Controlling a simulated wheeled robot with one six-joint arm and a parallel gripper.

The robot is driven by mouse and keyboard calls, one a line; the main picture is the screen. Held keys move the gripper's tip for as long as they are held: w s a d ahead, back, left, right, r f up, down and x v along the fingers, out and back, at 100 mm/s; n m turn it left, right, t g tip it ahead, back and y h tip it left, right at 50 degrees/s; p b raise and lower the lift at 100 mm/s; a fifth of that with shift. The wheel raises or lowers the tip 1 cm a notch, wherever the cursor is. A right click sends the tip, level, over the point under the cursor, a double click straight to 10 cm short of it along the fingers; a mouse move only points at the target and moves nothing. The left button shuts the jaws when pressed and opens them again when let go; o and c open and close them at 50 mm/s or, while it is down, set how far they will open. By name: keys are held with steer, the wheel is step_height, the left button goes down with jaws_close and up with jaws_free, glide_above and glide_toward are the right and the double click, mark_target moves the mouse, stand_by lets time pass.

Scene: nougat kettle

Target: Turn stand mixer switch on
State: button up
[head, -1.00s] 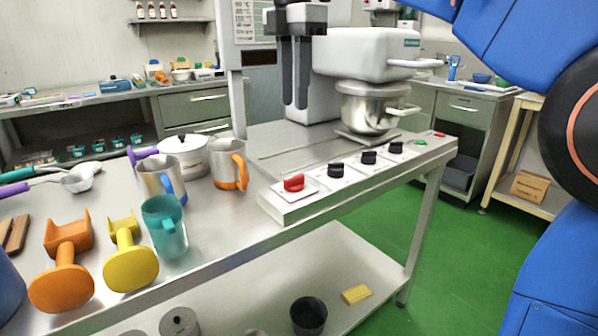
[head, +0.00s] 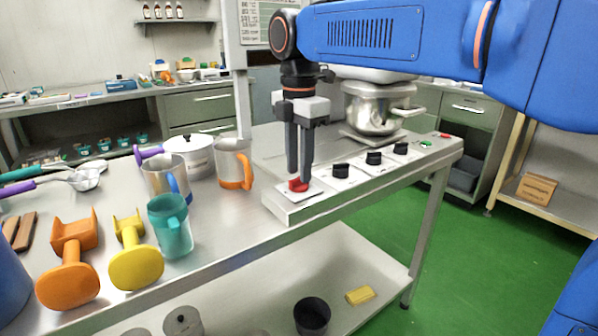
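The stand mixer (head: 375,75) stands at the back of the table with a steel bowl (head: 372,108) under it. Its upper part is mostly hidden behind my blue arm. A low control panel (head: 292,211) runs along the table's front right edge. It carries a red knob (head: 298,187) at its near left end and black knobs (head: 341,171) (head: 373,158) (head: 401,148) further along. My gripper (head: 299,181) points down at the red knob, with its fingertips beside the knob's top. A narrow gap shows between the fingers; whether they press on the knob cannot be told.
Left of the panel stand steel mugs (head: 236,160) (head: 161,176), a lidded pot (head: 190,150) and a teal mug (head: 170,228). An orange holder (head: 68,278) and a yellow one (head: 136,263) are nearer. A green button (head: 426,144) and red button (head: 444,136) sit at the panel's far end.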

steer(key=shift+f, duration=0.95)
jaws_close()
